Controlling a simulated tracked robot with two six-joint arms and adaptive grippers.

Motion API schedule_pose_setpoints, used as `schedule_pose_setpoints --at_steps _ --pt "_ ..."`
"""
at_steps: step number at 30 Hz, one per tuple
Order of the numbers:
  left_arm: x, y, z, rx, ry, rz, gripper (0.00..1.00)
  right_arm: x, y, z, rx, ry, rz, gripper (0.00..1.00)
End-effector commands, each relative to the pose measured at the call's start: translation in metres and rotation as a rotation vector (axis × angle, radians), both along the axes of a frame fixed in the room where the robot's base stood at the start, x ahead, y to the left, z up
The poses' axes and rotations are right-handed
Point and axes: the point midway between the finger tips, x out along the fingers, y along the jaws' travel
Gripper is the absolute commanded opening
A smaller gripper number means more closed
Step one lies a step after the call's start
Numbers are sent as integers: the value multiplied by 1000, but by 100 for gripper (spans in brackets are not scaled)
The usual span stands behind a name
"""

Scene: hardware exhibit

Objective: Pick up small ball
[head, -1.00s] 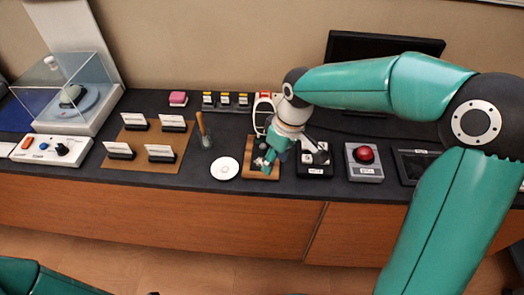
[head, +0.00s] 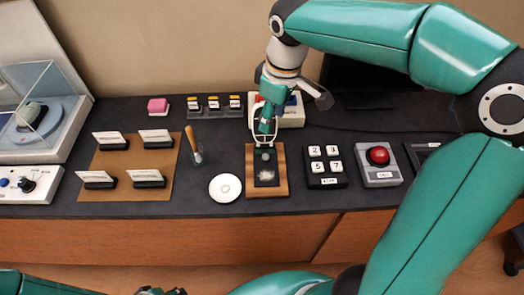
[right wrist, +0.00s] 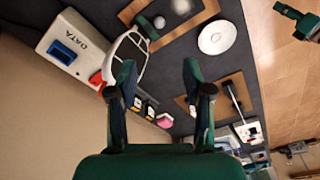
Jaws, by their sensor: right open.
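A small grey ball (head: 265,156) sits on the upper part of a black pad on a wooden board (head: 282,180). It also shows near the top of the right wrist view (right wrist: 159,21). My right gripper (head: 267,128) is open and empty, just behind the ball in the head view. Its spread fingers (right wrist: 158,75) show in the right wrist view, with the ball beyond them. A dark part that seems to be my left gripper (head: 160,291) shows at the bottom edge of the head view; its jaws are cut off.
A white disc (head: 225,188) and a wooden-handled tool (head: 193,145) lie left of the board. A number keypad (head: 326,167) and a red button box (head: 378,164) are right. A DATA box (right wrist: 70,45) with a white loop (right wrist: 143,48) is close to my right gripper.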

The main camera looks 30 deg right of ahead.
Motion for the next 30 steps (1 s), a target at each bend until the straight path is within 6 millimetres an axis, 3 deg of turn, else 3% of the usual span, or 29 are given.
schedule_pose_setpoints --at_steps 12,22,30 --pt "0 0 -7 0 0 0 40 7 2 -85 0 6 -7 50" --pt "0 0 -7 0 0 0 40 9 2 -109 0 4 -9 50" --pt "0 0 -6 0 0 0 40 12 4 -146 1 5 -9 50"
